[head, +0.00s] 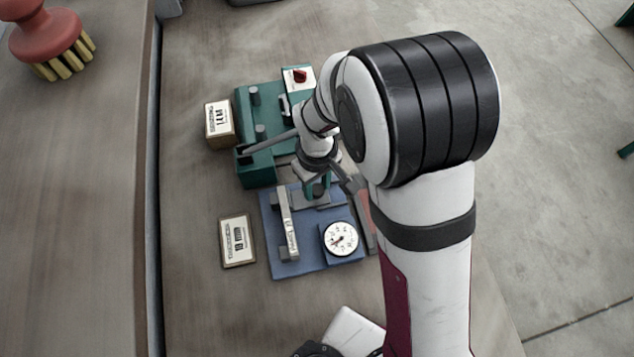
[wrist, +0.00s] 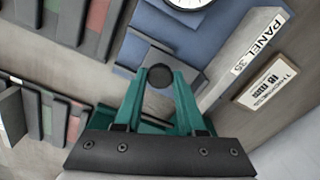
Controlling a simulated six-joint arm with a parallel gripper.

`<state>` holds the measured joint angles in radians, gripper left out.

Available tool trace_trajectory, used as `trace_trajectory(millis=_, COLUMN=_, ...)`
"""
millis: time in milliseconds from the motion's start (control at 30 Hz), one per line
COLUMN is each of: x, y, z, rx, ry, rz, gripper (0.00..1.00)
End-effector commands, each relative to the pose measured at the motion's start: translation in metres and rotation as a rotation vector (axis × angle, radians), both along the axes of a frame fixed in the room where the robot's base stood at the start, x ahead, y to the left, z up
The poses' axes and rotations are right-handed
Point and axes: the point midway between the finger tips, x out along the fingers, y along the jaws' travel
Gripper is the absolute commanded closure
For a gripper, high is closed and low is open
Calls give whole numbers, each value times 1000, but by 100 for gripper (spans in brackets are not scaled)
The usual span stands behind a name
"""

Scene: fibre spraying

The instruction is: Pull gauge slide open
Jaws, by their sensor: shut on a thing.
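The gauge fixture has a blue base (head: 317,264) with a round white dial (head: 341,238) at its front right. A grey bar marked PANEL (head: 288,225) stands along its left side; in the wrist view this panel (wrist: 243,53) is at the right. My gripper (head: 318,190) is over the back of the fixture. In the wrist view its green fingers (wrist: 163,74) are closed around a dark round knob (wrist: 160,77) on the slide. The fingers and arm hide most of the slide, so its travel is hard to tell. The dial is cut off at the top of the wrist view.
A green machine (head: 257,105) with a red switch stands behind the fixture. A white-labelled box (head: 219,124) is left of it. A framed label plate (head: 238,241) lies left of the base. Racks of panels (wrist: 70,22) show in the wrist view. Bare bench lies further left.

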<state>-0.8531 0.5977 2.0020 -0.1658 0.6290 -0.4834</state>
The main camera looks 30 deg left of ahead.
Motion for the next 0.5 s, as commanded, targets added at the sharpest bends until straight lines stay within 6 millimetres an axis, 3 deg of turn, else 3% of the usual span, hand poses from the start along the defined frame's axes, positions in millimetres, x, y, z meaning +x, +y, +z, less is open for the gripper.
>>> trace_trajectory(millis=267, x=0, y=0, z=1, rx=1, ry=2, rz=-2, gripper=100)
trace_trajectory(millis=500, x=19, y=-19, z=1, rx=2, ry=1, rz=-7, gripper=100)
